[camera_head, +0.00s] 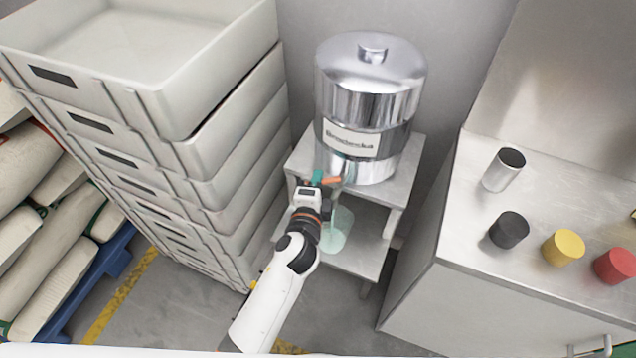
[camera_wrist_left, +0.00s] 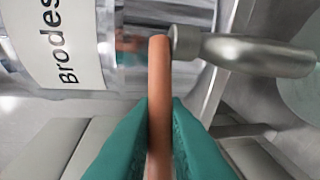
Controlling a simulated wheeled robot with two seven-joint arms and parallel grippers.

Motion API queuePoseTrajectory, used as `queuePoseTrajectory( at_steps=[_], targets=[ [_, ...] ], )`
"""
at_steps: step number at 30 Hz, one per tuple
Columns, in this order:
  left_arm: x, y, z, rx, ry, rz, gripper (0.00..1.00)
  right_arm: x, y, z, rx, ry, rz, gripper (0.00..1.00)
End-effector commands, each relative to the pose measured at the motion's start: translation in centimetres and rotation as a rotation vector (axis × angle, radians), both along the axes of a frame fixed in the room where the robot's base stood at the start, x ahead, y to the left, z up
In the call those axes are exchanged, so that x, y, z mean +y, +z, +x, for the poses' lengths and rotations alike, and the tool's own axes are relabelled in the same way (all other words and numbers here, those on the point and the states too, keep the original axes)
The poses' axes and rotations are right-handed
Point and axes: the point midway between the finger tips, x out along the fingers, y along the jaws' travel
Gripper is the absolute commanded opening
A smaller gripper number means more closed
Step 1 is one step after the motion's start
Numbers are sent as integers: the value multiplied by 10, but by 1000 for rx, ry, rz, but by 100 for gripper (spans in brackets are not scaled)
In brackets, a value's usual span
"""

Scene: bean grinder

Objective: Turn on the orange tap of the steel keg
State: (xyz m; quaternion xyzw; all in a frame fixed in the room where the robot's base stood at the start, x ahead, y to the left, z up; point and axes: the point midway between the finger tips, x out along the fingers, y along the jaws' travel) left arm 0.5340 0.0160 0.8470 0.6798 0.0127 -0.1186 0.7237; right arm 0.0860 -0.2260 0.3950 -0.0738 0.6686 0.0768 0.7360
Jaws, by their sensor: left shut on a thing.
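The steel keg (camera_head: 368,95) with a lid stands on a light stand. Its orange tap handle (camera_head: 331,181) shows low on the keg's front. In the left wrist view the orange handle (camera_wrist_left: 159,75) runs from the steel spout (camera_wrist_left: 255,52) down between my green fingers. My left gripper (camera_head: 318,180) is shut on the orange tap handle, with one finger on each side (camera_wrist_left: 159,130). A pale green translucent container (camera_head: 337,232) sits on the lower shelf below the tap, partly hidden by my left arm. My right gripper is not in view.
A tall stack of grey crates (camera_head: 190,150) stands close on the left of my arm. On the right, a steel counter (camera_head: 480,225) holds a metal cup (camera_head: 503,169) and black (camera_head: 509,230), yellow (camera_head: 563,247) and red (camera_head: 615,265) cylinders. Sacks (camera_head: 50,230) lie at far left.

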Motion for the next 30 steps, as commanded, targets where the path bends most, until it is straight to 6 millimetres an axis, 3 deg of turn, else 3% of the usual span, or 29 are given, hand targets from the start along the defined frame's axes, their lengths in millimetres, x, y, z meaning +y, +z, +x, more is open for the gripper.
queuePoseTrajectory(
  at_steps=[11,12,15,25,30],
  targets=[
    [0,-1,-1,2,4,1,0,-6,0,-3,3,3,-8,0],
    [0,-1,-1,2,4,1,17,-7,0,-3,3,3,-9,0],
    [0,-1,-1,2,4,1,33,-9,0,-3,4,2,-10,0],
    [1,0,-3,1,4,1,34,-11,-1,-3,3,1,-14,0],
    [4,3,-24,2,3,1,34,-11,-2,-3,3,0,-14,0]
  ],
)
